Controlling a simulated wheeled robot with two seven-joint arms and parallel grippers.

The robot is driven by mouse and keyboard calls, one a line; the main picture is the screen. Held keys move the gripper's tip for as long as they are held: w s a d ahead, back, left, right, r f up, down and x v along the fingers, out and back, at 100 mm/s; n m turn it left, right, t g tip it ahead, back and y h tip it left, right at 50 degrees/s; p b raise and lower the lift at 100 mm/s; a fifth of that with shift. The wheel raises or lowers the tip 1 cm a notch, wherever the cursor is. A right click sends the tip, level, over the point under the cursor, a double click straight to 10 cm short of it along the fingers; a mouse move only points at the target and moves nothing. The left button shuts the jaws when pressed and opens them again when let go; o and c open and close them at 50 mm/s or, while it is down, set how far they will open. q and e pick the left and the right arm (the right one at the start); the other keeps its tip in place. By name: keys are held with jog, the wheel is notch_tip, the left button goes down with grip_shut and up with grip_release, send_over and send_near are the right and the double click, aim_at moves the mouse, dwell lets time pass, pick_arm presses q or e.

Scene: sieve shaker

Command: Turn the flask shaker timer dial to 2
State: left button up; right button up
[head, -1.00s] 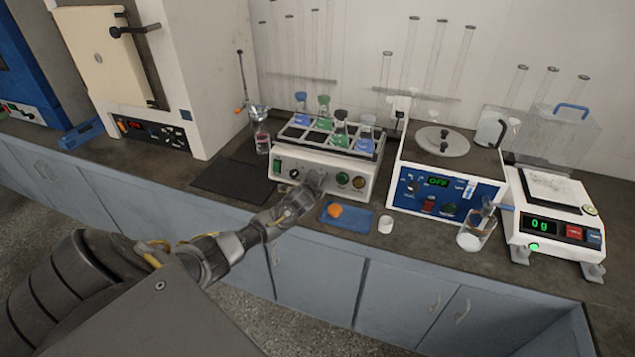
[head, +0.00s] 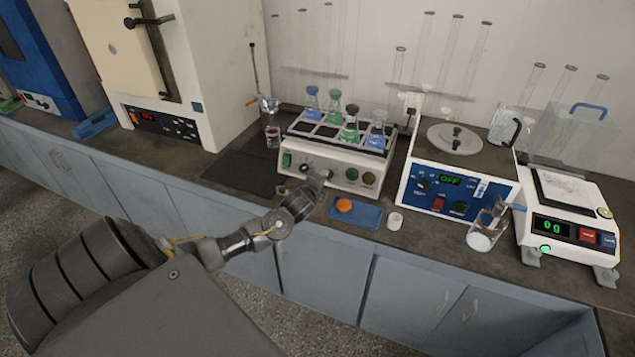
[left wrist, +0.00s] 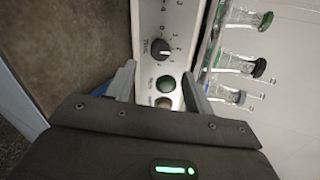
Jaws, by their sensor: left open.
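The flask shaker (head: 340,157) is a white box with a rack of flasks on top and controls on its front panel. Its black timer dial (left wrist: 160,48), ringed by printed marks, shows in the left wrist view. The dial's white pointer is too small to read against the marks. My left gripper (head: 322,177) is at the front panel, close to the dial. In the left wrist view its fingers (left wrist: 160,85) are apart and empty, at either side of the panel strip with a green button (left wrist: 167,82). The dial lies beyond the fingertips. My right gripper is out of view.
A blue mat (head: 357,215) with an orange item and a small white cup (head: 395,221) are right of my left gripper. A dark mat (head: 243,172) lies to the left.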

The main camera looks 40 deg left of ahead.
pick_arm(q)
jog(key=v, duration=0.3)
jog(key=shift+s+d, duration=0.1)
dwell(0.5)
